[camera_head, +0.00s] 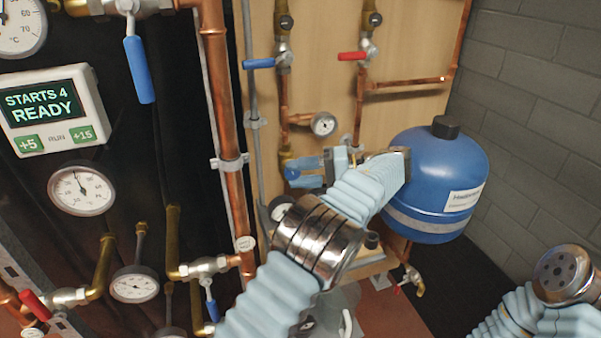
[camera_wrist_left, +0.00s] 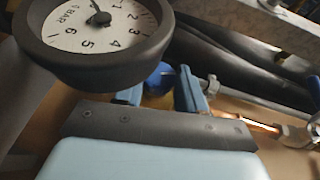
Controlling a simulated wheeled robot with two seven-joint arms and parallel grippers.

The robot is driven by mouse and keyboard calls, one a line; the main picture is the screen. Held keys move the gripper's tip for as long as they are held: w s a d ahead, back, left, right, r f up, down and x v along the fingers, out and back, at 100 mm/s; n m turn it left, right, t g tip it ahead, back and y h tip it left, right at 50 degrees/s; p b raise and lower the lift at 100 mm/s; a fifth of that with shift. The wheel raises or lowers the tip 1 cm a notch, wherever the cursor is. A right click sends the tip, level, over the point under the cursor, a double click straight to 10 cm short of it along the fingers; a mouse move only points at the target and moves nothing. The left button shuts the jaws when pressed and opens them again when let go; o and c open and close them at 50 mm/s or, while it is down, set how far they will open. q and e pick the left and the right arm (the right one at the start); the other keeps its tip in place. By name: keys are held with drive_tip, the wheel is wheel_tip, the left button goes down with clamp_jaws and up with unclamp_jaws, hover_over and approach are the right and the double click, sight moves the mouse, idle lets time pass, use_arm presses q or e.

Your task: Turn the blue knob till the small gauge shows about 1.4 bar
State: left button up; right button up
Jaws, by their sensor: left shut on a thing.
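The blue knob (camera_head: 291,172) sits on the brass fitting by the wooden board, left of the blue tank. My left gripper (camera_head: 306,172) reaches it from the right and is shut on it. In the left wrist view the knob (camera_wrist_left: 160,77) shows between the two blue fingers (camera_wrist_left: 160,92), partly hidden. A small round gauge (camera_head: 323,124) is above the gripper; its reading is too small to tell. A dark-rimmed bar gauge (camera_wrist_left: 95,38) is close in the left wrist view, cut off at the top; its exact reading is unclear. My right gripper is out of view.
The blue tank (camera_head: 432,170) stands right of my left gripper. A red lever (camera_head: 352,56) and a blue lever (camera_head: 260,63) are above. A copper pipe (camera_head: 224,120) runs down on the left.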

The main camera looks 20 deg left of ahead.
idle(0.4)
use_arm(q)
drive_tip(key=o, duration=1.1)
drive_tip(key=shift+c, duration=0.2)
drive_tip(key=shift+o, duration=1)
wheel_tip(320, 180, up, 8)
drive_tip(key=s, duration=0.2)
drive_tip(key=shift+s+d+f, duration=0.2)
drive_tip(key=shift+s+d, duration=0.1)
drive_tip(key=shift+d, duration=0.1)
drive_tip(key=s+d+r, duration=0.1)
drive_tip(key=s, duration=0.2)
drive_tip(key=s+d+r, duration=0.1)
drive_tip(key=s+r, duration=0.1)
drive_tip(key=s, duration=0.1)
drive_tip(key=s+r, duration=0.2)
drive_tip(key=s, duration=0.1)
drive_tip(key=shift+s+d+b, duration=0.3)
drive_tip(key=shift+s+d, duration=0.1)
drive_tip(key=shift+c, duration=1)
drive_tip(key=shift+s+d+r, duration=0.15)
drive_tip(key=shift+s+r, duration=0.05)
drive_tip(key=shift+s, duration=0.3)
